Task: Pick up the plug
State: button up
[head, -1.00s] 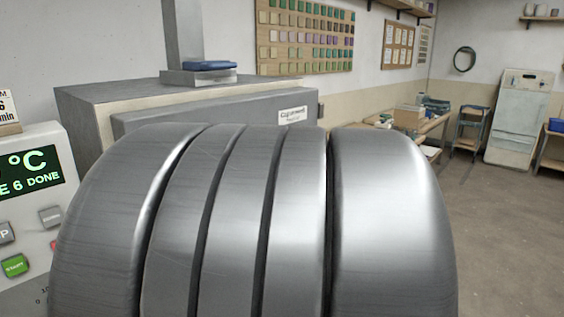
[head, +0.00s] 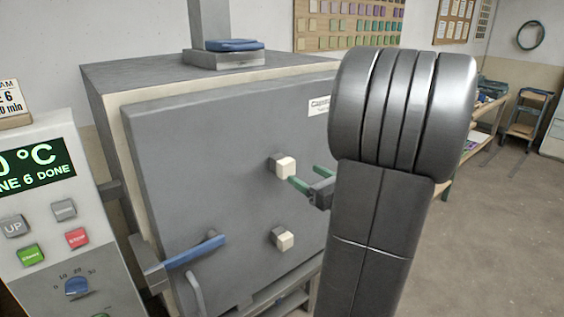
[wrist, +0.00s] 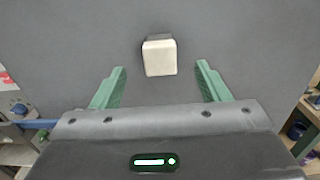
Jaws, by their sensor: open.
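Two cream plugs with grey bases sit in the grey kiln door: an upper plug (head: 286,168) and a lower plug (head: 284,240). My gripper (head: 309,180) is open in front of the door, its green fingers close to the upper plug. In the wrist view one plug (wrist: 160,58) shows ahead, roughly centred between the spread fingers, with a gap on each side. The fingers do not appear to touch it. My arm hides the right part of the door in the head view.
The kiln door (head: 225,140) is closed, with a blue-gripped handle (head: 195,251) at lower left. A control panel (head: 55,215) stands at the left. A blue item (head: 234,45) lies on top of the kiln. Open floor (head: 490,230) is at the right.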

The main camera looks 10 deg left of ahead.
aim_at(283, 160)
jog(key=p+x, duration=0.1)
jog(key=x, duration=0.4)
jog(key=shift+w+a, duration=0.2)
jog(key=shift+w+a+r, duration=0.2)
jog(key=shift+a, duration=0.1)
jog(key=p+x, duration=0.2)
jog(key=x, duration=0.1)
jog(key=shift+w+a+r, duration=0.15)
jog(key=shift+w+a, duration=0.05)
jog(key=shift+a, duration=0.15)
jog(key=shift+w+a, duration=0.25)
jog(key=c, duration=1.1)
jog(key=shift+b, duration=0.45)
